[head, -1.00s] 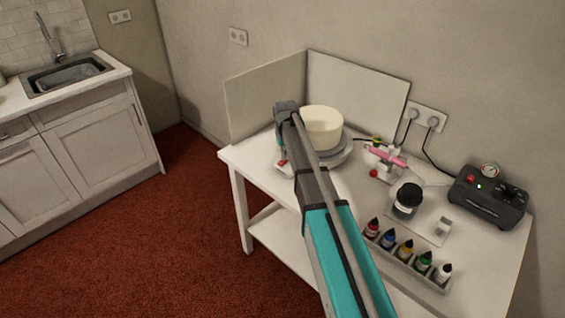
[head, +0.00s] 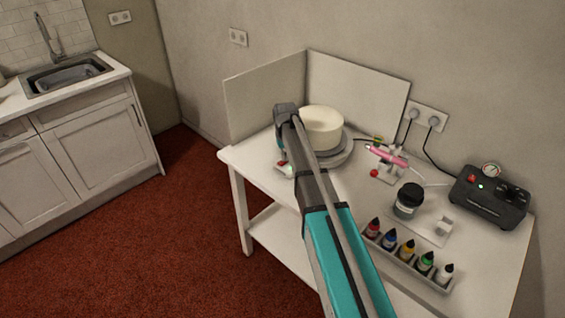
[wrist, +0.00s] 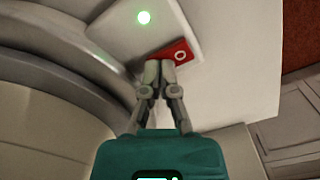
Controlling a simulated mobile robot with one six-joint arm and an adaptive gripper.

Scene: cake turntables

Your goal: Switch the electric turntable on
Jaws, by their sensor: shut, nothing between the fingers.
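The electric turntable (head: 343,157) stands on the white table and carries a plain cream cake (head: 321,128); its curved rim (wrist: 85,62) fills the left of the wrist view. Its white control box (wrist: 205,22) has a lit green lamp (wrist: 144,17) and a red rocker switch (wrist: 182,52) with a white ring mark on its right end. My gripper (wrist: 160,66) is shut and empty. Its fingertips are at the switch, over its left part, and look to be touching it. The fingers hide part of the switch. In the head view, my arm covers most of the gripper.
Two splash panels (head: 357,90) stand behind the turntable. To the right are a pink airbrush (head: 386,156) on a stand, a jar (head: 408,201), a rack of several colour bottles (head: 407,250) and a dark compressor (head: 489,197). The table's left edge is close to the control box.

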